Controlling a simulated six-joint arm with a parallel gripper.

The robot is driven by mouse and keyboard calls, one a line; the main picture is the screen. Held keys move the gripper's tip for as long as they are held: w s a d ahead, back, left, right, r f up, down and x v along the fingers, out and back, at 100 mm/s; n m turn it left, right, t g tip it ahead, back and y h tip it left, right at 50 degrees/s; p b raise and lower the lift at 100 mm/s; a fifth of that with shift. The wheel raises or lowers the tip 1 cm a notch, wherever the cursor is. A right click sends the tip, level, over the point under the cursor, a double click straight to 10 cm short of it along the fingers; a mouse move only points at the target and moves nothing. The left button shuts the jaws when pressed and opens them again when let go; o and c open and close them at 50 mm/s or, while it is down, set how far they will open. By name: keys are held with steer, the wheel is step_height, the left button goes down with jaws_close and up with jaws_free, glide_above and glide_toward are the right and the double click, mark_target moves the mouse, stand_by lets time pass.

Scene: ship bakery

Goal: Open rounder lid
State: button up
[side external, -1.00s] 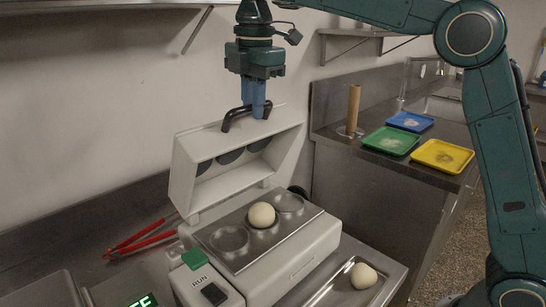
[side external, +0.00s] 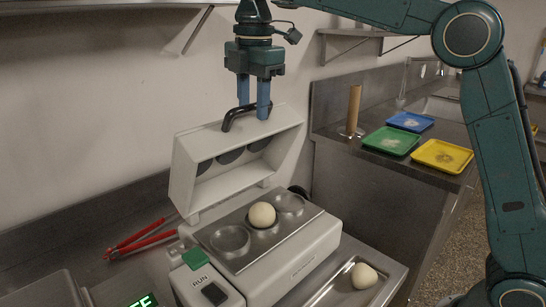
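The rounder (side external: 300,265) is a white machine on the steel counter. Its white lid (side external: 195,180) stands raised and tilted back, with dark round recesses on its inner side. A black handle (side external: 229,117) is on the lid's top edge. My gripper (side external: 254,108) is at the handle with its two blue fingers spread apart, one at each side of part of the handle. I cannot tell whether either finger touches it. The steel plate of the rounder has several round wells, and a dough ball (side external: 262,215) sits in the middle one.
A second dough ball (side external: 363,276) lies on a steel tray (side external: 323,298) at the front right. Red-handled tongs (side external: 140,240) lie left of the rounder. Blue (side external: 410,121), green (side external: 391,140) and yellow (side external: 442,156) trays and a brown roll (side external: 353,108) are on the right counter.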

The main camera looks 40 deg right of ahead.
steer(key=shift+s+r, duration=0.2)
steer(key=shift+r, duration=3.25)
